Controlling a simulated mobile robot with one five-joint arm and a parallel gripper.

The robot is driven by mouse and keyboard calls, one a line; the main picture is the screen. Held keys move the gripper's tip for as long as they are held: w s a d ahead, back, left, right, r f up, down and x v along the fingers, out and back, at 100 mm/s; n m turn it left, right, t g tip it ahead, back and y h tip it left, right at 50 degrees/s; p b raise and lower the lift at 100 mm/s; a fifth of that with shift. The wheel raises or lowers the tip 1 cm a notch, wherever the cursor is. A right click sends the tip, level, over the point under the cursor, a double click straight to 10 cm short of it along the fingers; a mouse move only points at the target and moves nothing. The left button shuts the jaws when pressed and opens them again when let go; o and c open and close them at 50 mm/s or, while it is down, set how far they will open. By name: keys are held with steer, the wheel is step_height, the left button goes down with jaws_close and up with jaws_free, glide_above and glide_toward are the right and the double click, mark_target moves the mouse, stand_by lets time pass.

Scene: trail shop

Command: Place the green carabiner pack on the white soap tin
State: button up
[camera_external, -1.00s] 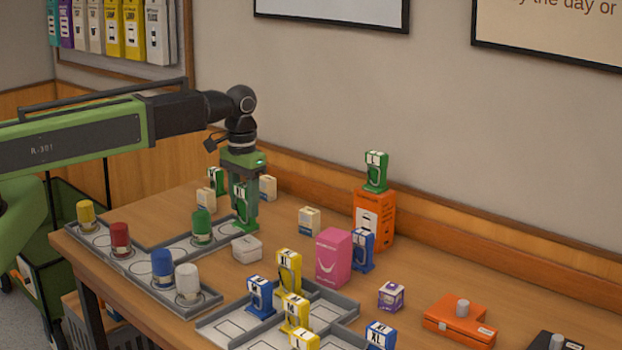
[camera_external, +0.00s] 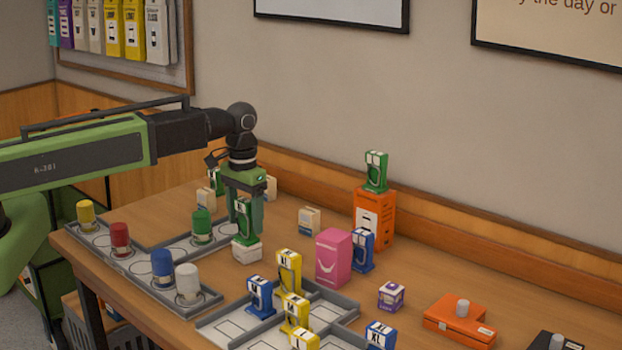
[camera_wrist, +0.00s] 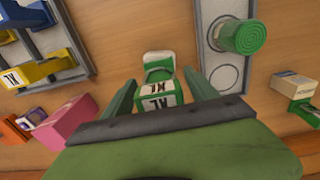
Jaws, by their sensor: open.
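The green carabiner pack (camera_external: 242,222) stands upright on top of the white soap tin (camera_external: 246,249) in the external view. My gripper (camera_external: 250,220) is around the pack, pointing down. In the wrist view, the green pack (camera_wrist: 159,95) lies between my two fingers (camera_wrist: 162,100), with a gap visible on each side. The jaws are open, so the pack is not gripped. The tin is mostly hidden under the pack; its pale edge (camera_wrist: 158,57) shows just beyond it.
A grey tray (camera_external: 205,299) with colored canisters is to the left. A pink box (camera_external: 334,258) and a grey divided tray (camera_external: 345,309) with yellow and blue packs are to the right. Other green packs stand on an orange box (camera_external: 374,217) and behind my gripper.

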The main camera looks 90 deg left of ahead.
steer(key=shift+r, duration=0.1)
step_height(320, 180, up, 12)
steer(key=p, duration=1.2)
steer(key=shift+r, duration=0.2)
steer(key=shift+f, duration=0.15)
steer(key=d+m, duration=0.9)
steer(key=d, duration=2.4)
steer(key=shift+f, duration=0.1)
